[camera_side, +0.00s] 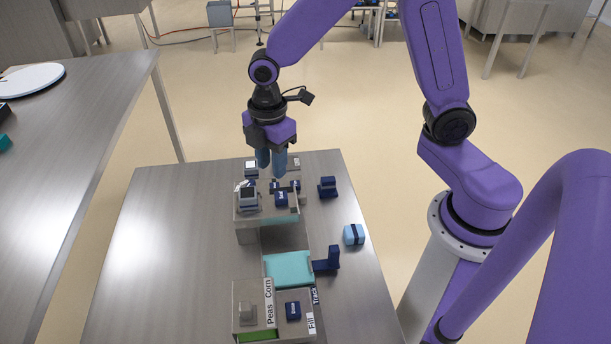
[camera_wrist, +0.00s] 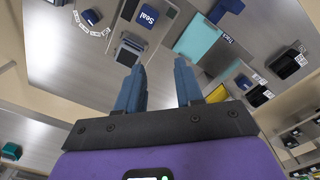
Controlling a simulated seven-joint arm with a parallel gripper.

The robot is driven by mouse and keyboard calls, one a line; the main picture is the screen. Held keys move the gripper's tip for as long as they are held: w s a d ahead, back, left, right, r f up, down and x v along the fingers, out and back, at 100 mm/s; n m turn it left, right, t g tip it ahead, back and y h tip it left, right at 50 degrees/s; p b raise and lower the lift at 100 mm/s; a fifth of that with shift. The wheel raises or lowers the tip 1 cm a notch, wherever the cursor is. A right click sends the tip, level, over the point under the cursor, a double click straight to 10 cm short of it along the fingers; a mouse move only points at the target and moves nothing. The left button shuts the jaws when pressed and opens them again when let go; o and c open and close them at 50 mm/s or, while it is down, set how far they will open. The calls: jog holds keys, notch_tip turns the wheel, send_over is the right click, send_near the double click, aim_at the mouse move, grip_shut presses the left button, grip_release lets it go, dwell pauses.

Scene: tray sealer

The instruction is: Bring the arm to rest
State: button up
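My gripper (camera_side: 272,164) hangs fingers-down above the far end of the tray sealer. Its blue fingers stand apart with nothing between them, which also shows in the wrist view (camera_wrist: 160,77). The grey sealer (camera_side: 247,234) stands on the table, with a dark blue block on top (camera_side: 281,199) that reads "Seal" in the wrist view (camera_wrist: 148,16). A teal panel or tray (camera_side: 289,269) lies nearer the camera, by a dark blue handle-like part (camera_side: 328,261). Whether the fingers touch anything below is hard to tell from the side.
The metal table (camera_side: 150,260) is bare on its left. A "Peas"/"Corn" box (camera_side: 246,311) and a dark blue block (camera_side: 293,311) near the "Fill" label stand at its near end. A light blue block (camera_side: 354,235) and a dark blue part (camera_side: 327,187) lie along the right. Another table (camera_side: 75,130) stands left.

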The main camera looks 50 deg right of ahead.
jog(key=s+d+r+m, duration=0.2)
jog(key=s+d+r, duration=0.1)
jog(key=s, duration=0.8)
jog(key=s+d+r+m, duration=0.2)
jog(key=s+d+r, duration=0.1)
jog(key=s, duration=0.7)
jog(key=shift+s+d+r+m, duration=0.15)
jog(key=shift+s+d+m, duration=0.2)
jog(key=shift+m, duration=0.05)
